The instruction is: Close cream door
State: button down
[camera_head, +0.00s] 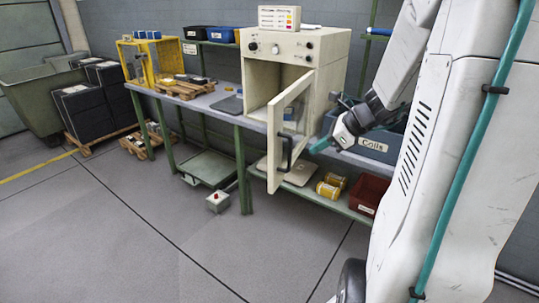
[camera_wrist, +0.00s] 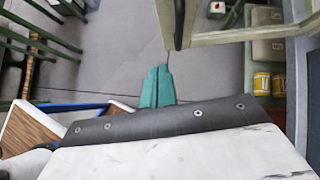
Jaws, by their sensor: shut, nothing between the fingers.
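The cream door (camera_head: 274,145) stands open in the head view, swung out from the cream cabinet (camera_head: 300,47). It has a window in its frame and a dark handle (camera_head: 287,152) on its outer face. In the wrist view, the door's frame (camera_wrist: 255,33) crosses the top right, with a dark upright part beside it that may be the handle. My gripper (camera_head: 318,146) is just right of the door in the head view. Its teal fingers (camera_wrist: 157,88) are together and empty, below the door frame in the wrist view. I see no contact with the door.
The cabinet sits on a green-legged bench (camera_head: 232,114). A blue bin marked Coils (camera_head: 372,146) is behind my gripper. A red-brown bin (camera_head: 368,192) and yellow cans (camera_head: 328,190) are on the lower shelf.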

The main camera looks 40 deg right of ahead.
jog(key=d, duration=0.1)
send_near(275, 164)
jog(key=shift+m, duration=0.4)
jog(key=x, duration=0.5)
jog(key=shift+s+f, duration=0.25)
jog(key=shift+s, duration=0.1)
jog(key=shift+w+a, duration=0.25)
jog(key=shift+w, duration=0.25)
